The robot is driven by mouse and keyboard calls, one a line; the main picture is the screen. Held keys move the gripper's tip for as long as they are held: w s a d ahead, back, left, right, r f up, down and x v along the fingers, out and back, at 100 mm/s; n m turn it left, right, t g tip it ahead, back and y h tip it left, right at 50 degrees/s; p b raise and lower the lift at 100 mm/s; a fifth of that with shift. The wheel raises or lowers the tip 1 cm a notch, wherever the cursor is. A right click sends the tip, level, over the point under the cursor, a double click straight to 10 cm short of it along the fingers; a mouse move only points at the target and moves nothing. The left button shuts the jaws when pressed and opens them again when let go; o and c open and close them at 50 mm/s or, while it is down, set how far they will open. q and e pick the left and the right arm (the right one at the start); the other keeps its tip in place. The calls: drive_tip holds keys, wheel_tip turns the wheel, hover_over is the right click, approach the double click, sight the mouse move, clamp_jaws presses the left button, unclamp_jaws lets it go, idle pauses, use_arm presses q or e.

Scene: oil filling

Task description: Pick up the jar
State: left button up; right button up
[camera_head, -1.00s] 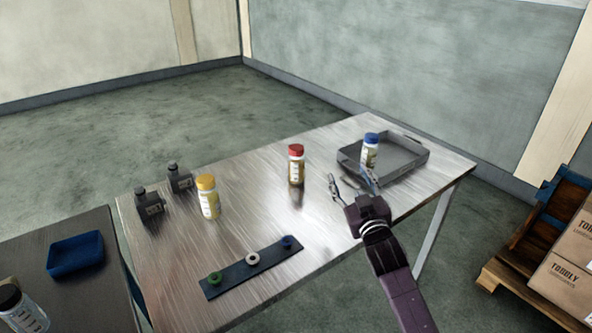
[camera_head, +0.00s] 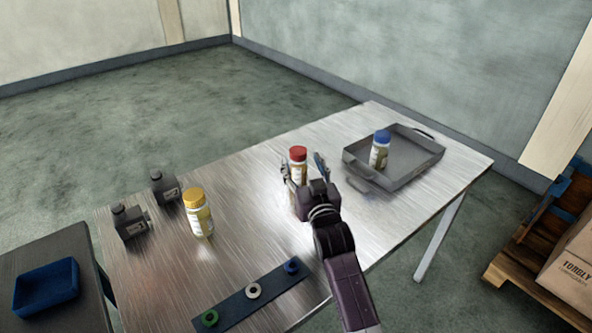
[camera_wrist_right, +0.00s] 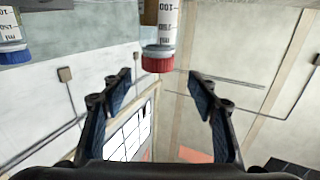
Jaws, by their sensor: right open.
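A jar with a red lid (camera_head: 298,154) stands upright on the metal table, its lower part hidden behind my right gripper (camera_head: 303,166). The fingers are open and spread either side of it in the head view. The wrist view looks upside down: the red-lidded jar (camera_wrist_right: 158,58) is ahead, between the open fingers (camera_wrist_right: 163,90), and I see no contact. A yellow-lidded jar (camera_head: 200,218) stands to the left on the table. A blue-lidded jar (camera_head: 379,153) stands in the grey tray; it also shows in the wrist view (camera_wrist_right: 13,42). My left gripper is not in view.
The grey tray (camera_head: 432,160) sits at the table's right end. Two dark bottles (camera_head: 131,223) stand at the left. A dark strip with coloured rings (camera_head: 234,306) lies at the front. A blue bin (camera_head: 46,287) is on a side table. Boxes on a pallet stand right.

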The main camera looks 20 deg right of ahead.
sight(298, 150)
drive_tip(key=w, duration=0.2)
drive_tip(key=shift+w+d+r, duration=0.15)
drive_tip(key=shift+w+d, duration=0.1)
drive_tip(key=shift+w, duration=0.05)
drive_tip(key=shift+w+d+f+p, duration=0.1)
drive_tip(key=shift+w+d+p, duration=0.05)
drive_tip(key=shift+w, duration=0.8)
drive_tip(key=shift+w+d+f+p, duration=0.1)
drive_tip(key=shift+w+p, duration=0.05)
drive_tip(key=shift+w, duration=0.8)
drive_tip(key=shift+c, duration=0.5)
drive_tip(key=c, duration=0.5)
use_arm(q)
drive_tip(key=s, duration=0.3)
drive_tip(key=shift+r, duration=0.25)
use_arm(e)
drive_tip(key=shift+r, duration=0.1)
clamp_jaws()
